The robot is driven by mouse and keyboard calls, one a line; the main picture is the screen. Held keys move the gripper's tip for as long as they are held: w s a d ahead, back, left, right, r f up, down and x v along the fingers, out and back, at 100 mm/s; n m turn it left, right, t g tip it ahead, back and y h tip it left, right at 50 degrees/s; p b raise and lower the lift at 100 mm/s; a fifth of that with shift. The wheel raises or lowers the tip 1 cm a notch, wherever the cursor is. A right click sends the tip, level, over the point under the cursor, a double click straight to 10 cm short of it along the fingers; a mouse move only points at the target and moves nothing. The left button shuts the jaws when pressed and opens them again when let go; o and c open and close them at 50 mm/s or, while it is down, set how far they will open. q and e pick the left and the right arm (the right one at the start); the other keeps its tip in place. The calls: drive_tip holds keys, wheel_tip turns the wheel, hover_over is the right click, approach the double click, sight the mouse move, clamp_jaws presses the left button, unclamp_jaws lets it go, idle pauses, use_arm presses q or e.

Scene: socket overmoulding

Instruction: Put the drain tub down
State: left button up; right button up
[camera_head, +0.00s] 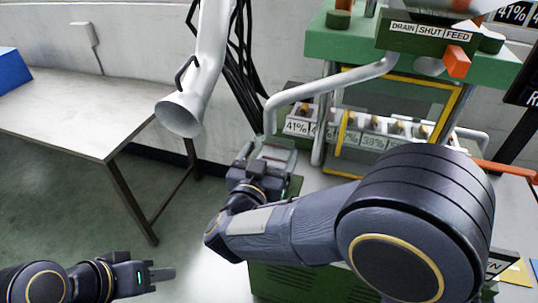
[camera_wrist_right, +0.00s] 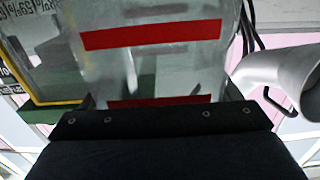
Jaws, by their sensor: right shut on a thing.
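The drain tub is a clear, see-through vessel with red bands; it fills the upper middle of the right wrist view (camera_wrist_right: 150,65). In the head view only a small greyish part of the tub (camera_head: 275,155) shows at the end of my right arm. My right gripper (camera_head: 262,165) is shut on the tub, in front of the green machine; its fingertips are mostly hidden. I cannot tell whether the tub touches a surface beneath it. My left gripper (camera_head: 163,274) is low at the left, apart from the tub, with no object visible at it; its finger gap is not clear.
A green machine (camera_head: 345,45) with a yellow-framed guard and a bent grey pipe (camera_head: 330,86) stands behind the right gripper. A white duct nozzle (camera_head: 180,115) hangs just left of it. A grey table (camera_head: 75,110) at the left has a largely bare top.

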drive_tip(key=shift+f, duration=0.2)
drive_tip(key=o, duration=1.3)
drive_tip(key=shift+c, duration=0.2)
drive_tip(key=shift+r, duration=0.2)
drive_tip(key=v, duration=1.2)
drive_tip(key=shift+s, duration=0.1)
